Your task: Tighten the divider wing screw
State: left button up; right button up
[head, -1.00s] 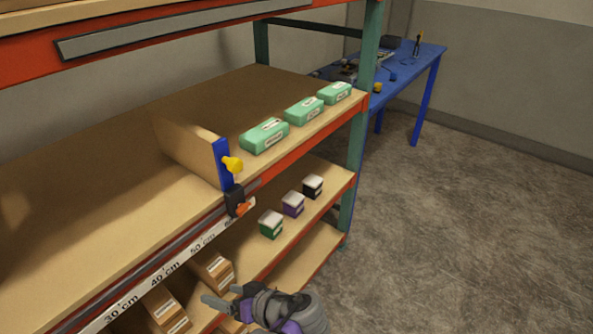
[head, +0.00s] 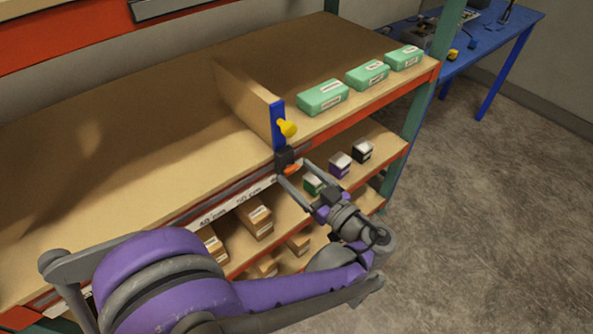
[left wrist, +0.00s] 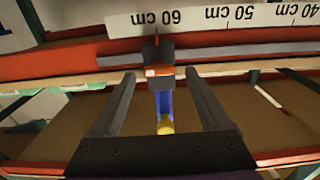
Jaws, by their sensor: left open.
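The wooden divider (head: 245,100) stands on the shelf with a blue strip (head: 278,125) on its front end. A yellow wing-shaped knob (head: 288,128) sticks out of the strip. Below it, a black clamp (head: 284,158) with an orange part (head: 291,169) sits at the shelf's front rail. My left gripper (head: 294,172) is open and empty in front of the clamp, below the yellow knob. In the left wrist view, the orange part (left wrist: 165,72) shows between the open fingers (left wrist: 159,76), near the 60 cm mark; the yellow knob (left wrist: 165,127) is partly hidden by the gripper body. Contact is unclear.
Green boxes (head: 322,97) stand on the shelf right of the divider. The scale strip (head: 232,205) runs along the front edge. Small lidded boxes (head: 340,165) and cardboard boxes (head: 256,218) sit on the lower shelf. Shelf left of the divider is clear.

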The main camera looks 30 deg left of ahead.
pick_arm(q)
jog(key=shift+w+a, duration=0.25)
jog(key=shift+a, duration=0.4)
grip_shut()
